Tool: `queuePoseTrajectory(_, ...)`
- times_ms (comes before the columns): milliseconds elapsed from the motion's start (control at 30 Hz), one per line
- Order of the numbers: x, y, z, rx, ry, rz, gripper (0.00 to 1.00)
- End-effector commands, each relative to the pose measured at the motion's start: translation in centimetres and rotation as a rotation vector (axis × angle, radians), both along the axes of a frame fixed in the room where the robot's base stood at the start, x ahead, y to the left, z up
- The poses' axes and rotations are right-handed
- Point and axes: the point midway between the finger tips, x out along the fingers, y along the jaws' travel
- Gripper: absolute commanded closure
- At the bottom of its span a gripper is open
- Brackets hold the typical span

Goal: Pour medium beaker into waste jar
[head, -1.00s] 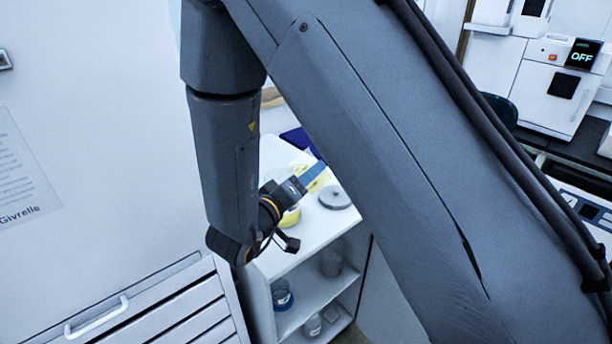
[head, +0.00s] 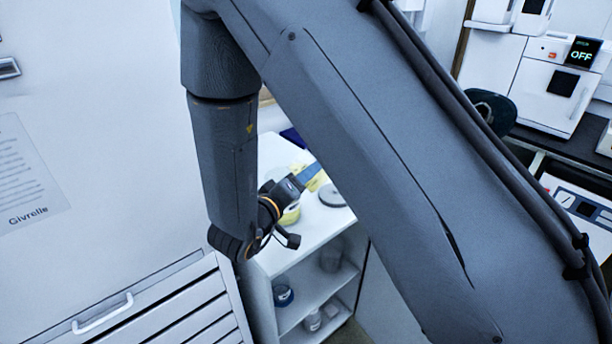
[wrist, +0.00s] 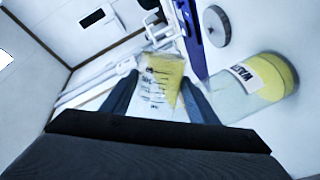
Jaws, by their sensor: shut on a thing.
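In the wrist view, my gripper (wrist: 158,98) is shut on a graduated beaker (wrist: 150,103) with yellow liquid in it. The liquid slants across the beaker toward its right side and far end, so the beaker is tilted. The waste jar (wrist: 262,80), clear with a "WASTE" label and yellow contents, is to the right of the beaker and apart from it in this view. In the head view my gripper (head: 306,175) is over the white cabinet top, and my arm hides much of that area. Part of a yellow-filled vessel shows just below the gripper there.
A grey round lid (wrist: 216,26) lies near the jar, and it also shows in the head view (head: 333,196). A dark blue upright (wrist: 189,30) stands left of the lid in the wrist view. The white cabinet (head: 328,226) has shelves below holding several vessels.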

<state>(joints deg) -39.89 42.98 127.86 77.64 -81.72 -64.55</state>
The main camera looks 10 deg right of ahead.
Motion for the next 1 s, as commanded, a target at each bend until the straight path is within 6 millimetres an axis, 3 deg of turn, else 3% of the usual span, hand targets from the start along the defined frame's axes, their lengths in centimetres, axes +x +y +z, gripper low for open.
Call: queuePoseTrajectory(1000, 0.09, 0.11, 0.29, -0.081, 0.069, -0.001, 0.75)
